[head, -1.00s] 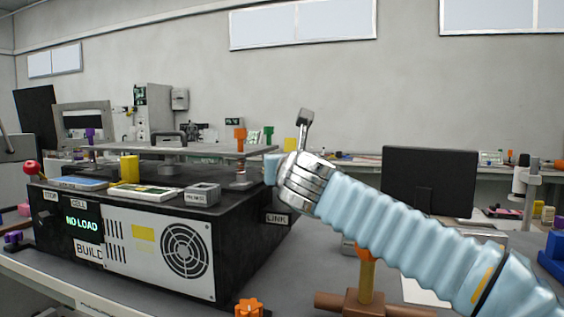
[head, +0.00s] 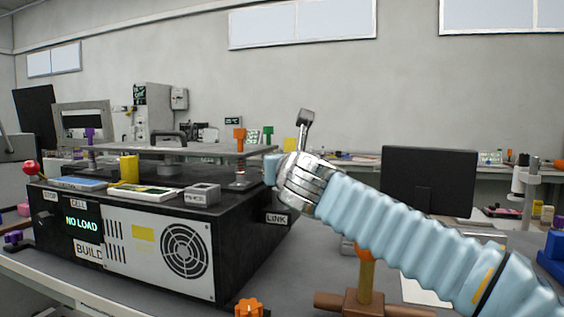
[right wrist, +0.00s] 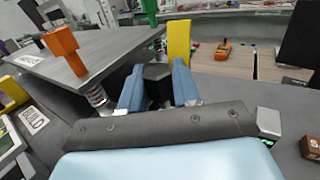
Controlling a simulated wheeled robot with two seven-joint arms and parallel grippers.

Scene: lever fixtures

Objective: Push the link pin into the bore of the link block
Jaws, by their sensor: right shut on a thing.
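My right gripper (head: 270,168) reaches in from the right to the right end of the grey plate on the black machine. In the right wrist view, its blue fingers (right wrist: 158,92) are shut on a dark piece with a faceted top (right wrist: 157,72). This looks like the link pin, but its lower part is hidden between the fingers. A LINK label (head: 277,219) is on the machine's right side, below the gripper. I cannot make out the link block or its bore, nor whether the pin is in it. My left gripper is not in view.
The grey plate (head: 205,151) carries an orange peg (right wrist: 64,48) beside the gripper. A yellow post (right wrist: 179,45) stands just beyond the fingers, and a green peg (right wrist: 150,11) is close by. A brown base with an orange post (head: 365,300) stands on the bench below my right arm.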

